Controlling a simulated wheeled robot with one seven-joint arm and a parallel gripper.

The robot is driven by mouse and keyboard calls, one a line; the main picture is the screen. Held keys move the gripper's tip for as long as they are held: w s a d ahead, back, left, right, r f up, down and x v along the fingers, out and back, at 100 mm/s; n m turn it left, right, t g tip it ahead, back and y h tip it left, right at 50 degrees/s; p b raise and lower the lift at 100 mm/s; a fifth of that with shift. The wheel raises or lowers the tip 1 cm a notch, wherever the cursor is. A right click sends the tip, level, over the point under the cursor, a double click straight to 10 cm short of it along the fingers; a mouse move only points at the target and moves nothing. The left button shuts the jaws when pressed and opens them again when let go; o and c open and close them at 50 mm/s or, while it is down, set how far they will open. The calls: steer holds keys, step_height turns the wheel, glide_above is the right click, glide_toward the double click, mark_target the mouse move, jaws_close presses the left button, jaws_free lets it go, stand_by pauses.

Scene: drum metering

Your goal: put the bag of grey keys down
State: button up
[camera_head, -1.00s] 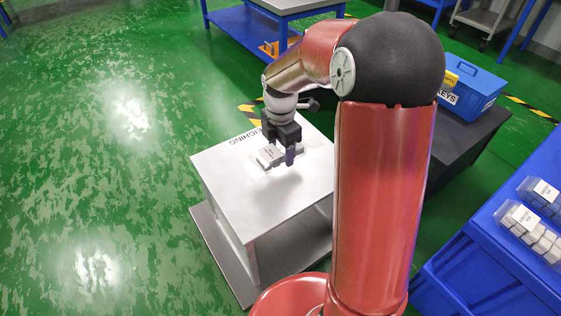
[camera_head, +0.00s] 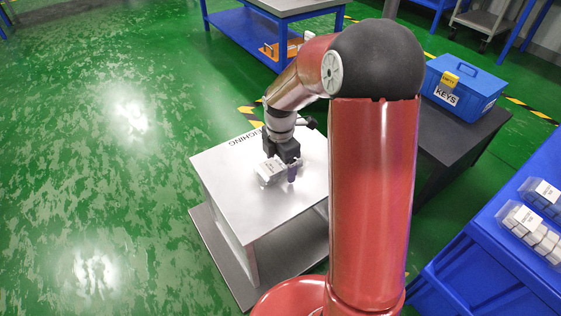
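My gripper (camera_head: 283,168) points down over the white-topped table marked WEIGHING (camera_head: 235,182). A pale grey bag with a small white label, the bag of grey keys (camera_head: 267,173), shows at the gripper's left side, against the fingers. One dark finger stands in front of it; the other is hidden. The gripper looks shut on the bag. The bag is low, at or just above the table top; I cannot tell whether it touches.
A blue box labelled KEYS (camera_head: 463,88) with a yellow tag stands on a dark table (camera_head: 455,138) at the right. Clear bags of blocks (camera_head: 533,230) lie on a blue bench (camera_head: 485,262) at the lower right. The white top is clear in front of the gripper.

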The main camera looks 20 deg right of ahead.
mark_target(281, 162)
step_height(281, 162, up, 12)
steer(key=p, duration=0.2)
steer(key=s+r+m+t, duration=0.2)
steer(key=s+r+m, duration=0.2)
steer(key=s+m, duration=0.6)
steer(key=s+r+m+t, duration=0.3)
steer(key=s+m, duration=0.8)
steer(key=s, duration=0.1)
steer(key=shift+s+a+r+m+t, duration=0.3)
steer(key=shift+s+a+r, duration=0.1)
